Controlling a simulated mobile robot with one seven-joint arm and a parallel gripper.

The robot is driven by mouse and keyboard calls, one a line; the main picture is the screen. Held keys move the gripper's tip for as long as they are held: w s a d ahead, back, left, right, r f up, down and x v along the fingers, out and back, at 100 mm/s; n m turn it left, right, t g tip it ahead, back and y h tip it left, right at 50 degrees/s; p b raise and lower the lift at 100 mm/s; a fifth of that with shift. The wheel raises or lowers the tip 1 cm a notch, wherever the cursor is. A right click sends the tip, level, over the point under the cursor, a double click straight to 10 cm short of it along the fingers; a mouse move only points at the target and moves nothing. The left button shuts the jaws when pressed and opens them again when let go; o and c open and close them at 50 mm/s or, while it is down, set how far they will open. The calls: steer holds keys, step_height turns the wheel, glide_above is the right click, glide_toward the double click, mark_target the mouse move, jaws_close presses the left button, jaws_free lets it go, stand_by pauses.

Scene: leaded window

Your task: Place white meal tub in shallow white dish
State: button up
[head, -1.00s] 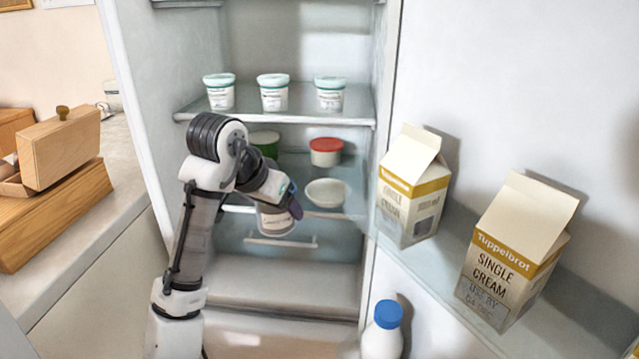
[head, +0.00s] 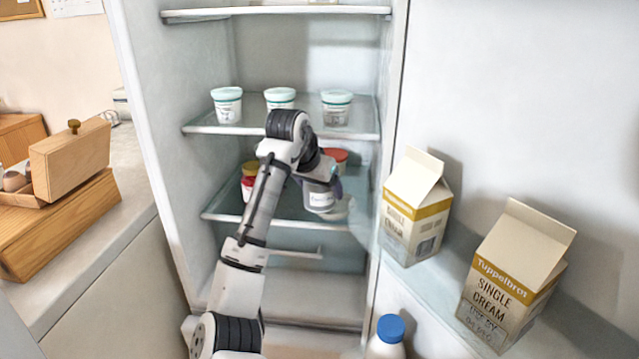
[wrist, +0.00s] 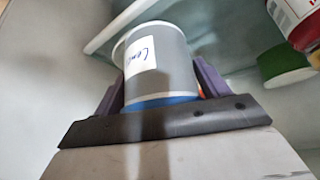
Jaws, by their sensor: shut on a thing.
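My gripper (head: 326,184) is shut on the white meal tub (head: 320,200), inside the fridge at the middle shelf. In the wrist view the tub (wrist: 165,62) sits between the two purple fingers, with a handwritten label on its side and a blue band at the end nearest the gripper. The shallow white dish (head: 343,210) is on that shelf, partly hidden behind the tub and gripper. The tub overlaps the dish's left part in the head view; I cannot tell whether they touch.
A red-lidded tub (head: 337,155) stands behind my gripper. A green-topped container (wrist: 284,66) shows in the wrist view. Several teal-lidded tubs, one here (head: 227,105), line the shelf above. Cream cartons (head: 415,205) stand in the door.

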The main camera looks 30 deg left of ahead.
steer(key=shift+f, duration=0.2)
steer(key=o, duration=1.3)
steer(key=shift+f, duration=0.1)
steer(key=shift+s+r, duration=0.1)
steer(key=shift+r, duration=0.35)
steer(key=shift+s+d+r+b, duration=0.1)
steer(key=shift+s+b, duration=0.25)
steer(key=shift+s, duration=1.75)
steer(key=shift+s+d+r+b, duration=0.15)
steer(key=shift+s+b, duration=0.15)
steer(key=shift+s, duration=1.75)
steer(key=shift+s+d+r+b, duration=0.1)
steer(key=shift+s+b, duration=0.25)
steer(key=shift+s, duration=1.75)
